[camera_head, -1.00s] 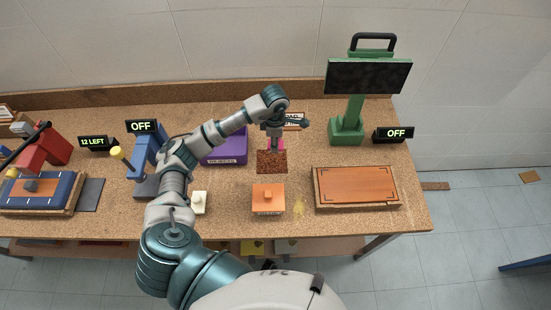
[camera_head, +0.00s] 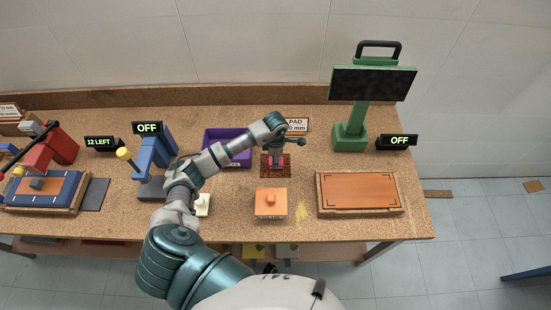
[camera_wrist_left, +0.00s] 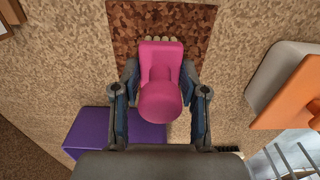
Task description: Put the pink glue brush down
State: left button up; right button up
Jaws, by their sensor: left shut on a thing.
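My left gripper (camera_head: 276,158) is shut on the pink glue brush (camera_wrist_left: 160,85), with a finger on each side of it in the left wrist view. The brush's pale bristle tips point toward the dark brown speckled pad (camera_wrist_left: 125,30). In the head view the brush (camera_head: 277,161) shows as a small pink patch below the gripper, over the pad (camera_head: 266,172). I cannot tell whether the brush touches the pad. My right gripper is not in view.
An orange block (camera_head: 270,202) stands just in front of the pad. A purple bin (camera_head: 211,137) is behind the arm, to the left. A framed orange board (camera_head: 360,194) lies to the right, with a green stand (camera_head: 350,137) behind it.

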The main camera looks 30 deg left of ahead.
pick_arm(q)
jog(key=shift+f, duration=0.1)
jog(key=o, duration=1)
jog(key=shift+o, duration=0.9)
jog(key=shift+a, duration=0.2)
notch_tip(320, 180, up, 12)
jog(key=shift+r+b, duration=0.15)
jog(key=shift+b, duration=0.3)
